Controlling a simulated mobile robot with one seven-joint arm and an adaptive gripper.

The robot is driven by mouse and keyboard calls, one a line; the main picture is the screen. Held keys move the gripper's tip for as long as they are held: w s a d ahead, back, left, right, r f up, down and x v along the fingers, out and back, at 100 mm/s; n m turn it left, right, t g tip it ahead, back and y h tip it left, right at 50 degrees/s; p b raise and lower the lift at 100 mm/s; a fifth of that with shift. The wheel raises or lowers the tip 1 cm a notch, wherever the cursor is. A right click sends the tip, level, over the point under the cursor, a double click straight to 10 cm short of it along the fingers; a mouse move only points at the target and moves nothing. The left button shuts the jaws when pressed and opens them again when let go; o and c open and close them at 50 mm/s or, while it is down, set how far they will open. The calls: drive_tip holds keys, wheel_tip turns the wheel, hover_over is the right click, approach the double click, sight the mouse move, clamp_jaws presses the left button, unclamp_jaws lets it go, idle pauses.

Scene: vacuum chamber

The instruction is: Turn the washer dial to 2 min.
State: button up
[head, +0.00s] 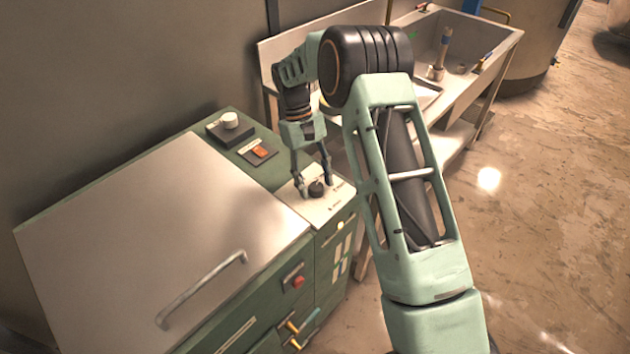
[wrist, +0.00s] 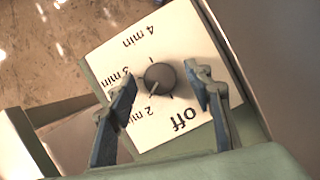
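The washer dial (head: 317,190) is a small dark round knob on a white plate (head: 324,207) at the right end of the green washer. In the wrist view the dial (wrist: 160,78) sits on the plate (wrist: 185,30), with labels reading off, 2 min, 3 min and 4 min. A faint light mark on the knob points lower left, towards the 2 min and 3 min side; I cannot tell exactly which label it meets. My gripper (head: 316,184) is open over the plate, one finger on each side of the dial. In the wrist view my gripper (wrist: 163,80) shows gaps between fingers and knob.
A second box with a white knob (head: 230,120) and an orange switch (head: 261,152) stand behind on the washer. The metal lid (head: 150,230) with its handle (head: 200,290) lies left. A sink bench (head: 470,50) stands behind my arm. Floor at right is clear.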

drive_tip(key=v, duration=1.2)
idle(0.4)
